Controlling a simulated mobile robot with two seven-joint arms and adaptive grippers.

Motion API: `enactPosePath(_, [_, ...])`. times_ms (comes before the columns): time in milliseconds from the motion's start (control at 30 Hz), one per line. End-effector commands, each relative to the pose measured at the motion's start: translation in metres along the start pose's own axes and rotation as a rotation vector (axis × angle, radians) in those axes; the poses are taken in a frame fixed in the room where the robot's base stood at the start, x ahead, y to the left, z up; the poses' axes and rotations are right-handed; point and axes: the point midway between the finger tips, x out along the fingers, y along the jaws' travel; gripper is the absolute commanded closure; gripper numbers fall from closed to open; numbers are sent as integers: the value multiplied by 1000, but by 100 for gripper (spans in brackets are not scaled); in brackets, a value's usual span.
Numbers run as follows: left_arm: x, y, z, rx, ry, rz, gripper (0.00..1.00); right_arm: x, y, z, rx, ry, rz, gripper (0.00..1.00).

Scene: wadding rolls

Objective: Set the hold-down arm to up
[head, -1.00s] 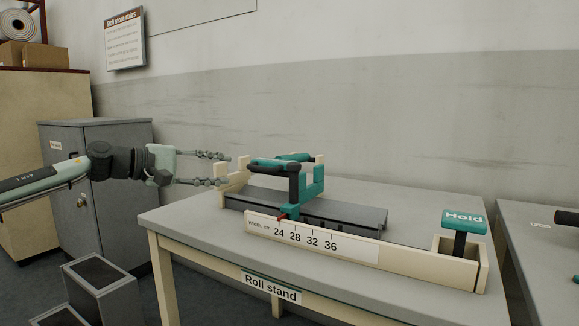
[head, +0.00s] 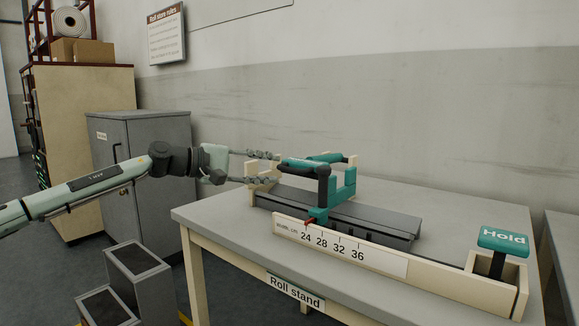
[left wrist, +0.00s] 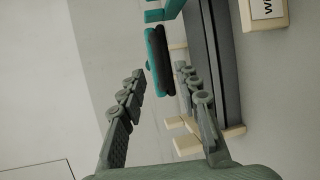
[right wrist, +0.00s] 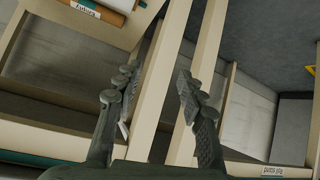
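The roll stand (head: 340,254) is a long cream and grey frame on the table. A teal bracket (head: 345,186) rises from it, with a black-topped arm (head: 322,186) whose dark bar lies about level and points left; I take this as the hold-down arm. A teal plate marked "Hold" (head: 503,239) stands on a black post at the right end. My left gripper (head: 272,168) is open and empty at the bar's left end. In the left wrist view, the black and teal bar (left wrist: 158,62) lies ahead between its open fingers (left wrist: 160,72). My right gripper (right wrist: 148,93) is open and empty.
The table (head: 220,212) is clear at its front left. The right wrist view shows cream rails (right wrist: 160,80) close to the right fingers.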

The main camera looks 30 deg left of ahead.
Motion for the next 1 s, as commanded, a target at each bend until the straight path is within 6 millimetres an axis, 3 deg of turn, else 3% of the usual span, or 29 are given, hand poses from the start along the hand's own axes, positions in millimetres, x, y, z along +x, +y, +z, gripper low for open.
enactPosePath(367, [12, 3, 2, 1, -3, 1, 67, -24, 36, 71, 2, -340, 78, 60])
enactPosePath(700, [38, 4, 3, 2, -4, 2, 67, -51, 62, 128, 23, -619, 133, 60])
enactPosePath(1000, [62, 2, 2, 2, -2, 0, 67, -25, 58, 142, 26, -621, 114, 60])
